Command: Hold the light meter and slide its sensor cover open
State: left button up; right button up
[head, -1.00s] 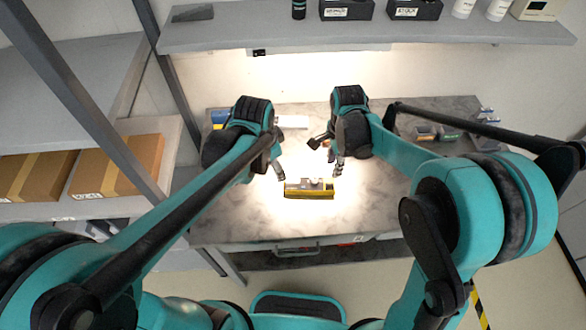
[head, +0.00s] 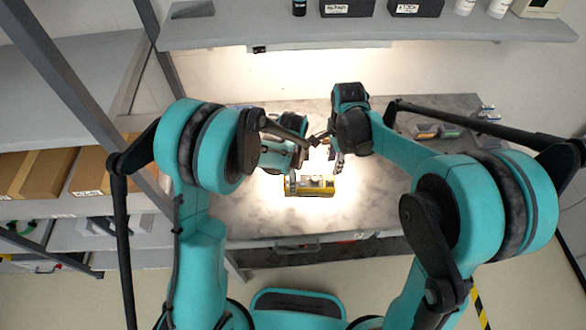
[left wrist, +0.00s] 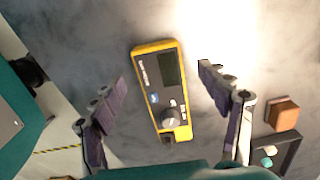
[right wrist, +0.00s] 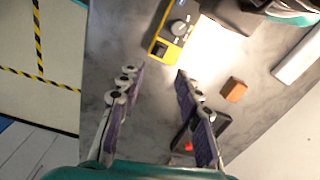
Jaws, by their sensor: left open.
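The light meter (head: 318,188) is a yellow-edged grey device lying on the marbled table near its front edge. In the left wrist view the meter (left wrist: 153,82) shows its dark screen, dial and buttons, and lies between the open fingers of my left gripper (left wrist: 166,88), apart from them. My left gripper (head: 291,183) is at the meter's left end in the head view. My right gripper (head: 335,165) hovers above and right of the meter. In the right wrist view it (right wrist: 160,84) is open and empty, with the meter (right wrist: 172,36) beyond its fingertips. I cannot make out the sensor cover.
A small brown block (right wrist: 233,90) and a dark open tray (right wrist: 204,136) lie near the meter. Small boxes (head: 437,131) stand at the table's right. A shelf (head: 400,30) with black bins crosses above the back. The right front of the table is clear.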

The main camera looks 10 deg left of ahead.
pick_arm(q)
jog(key=shift+f, duration=1.25)
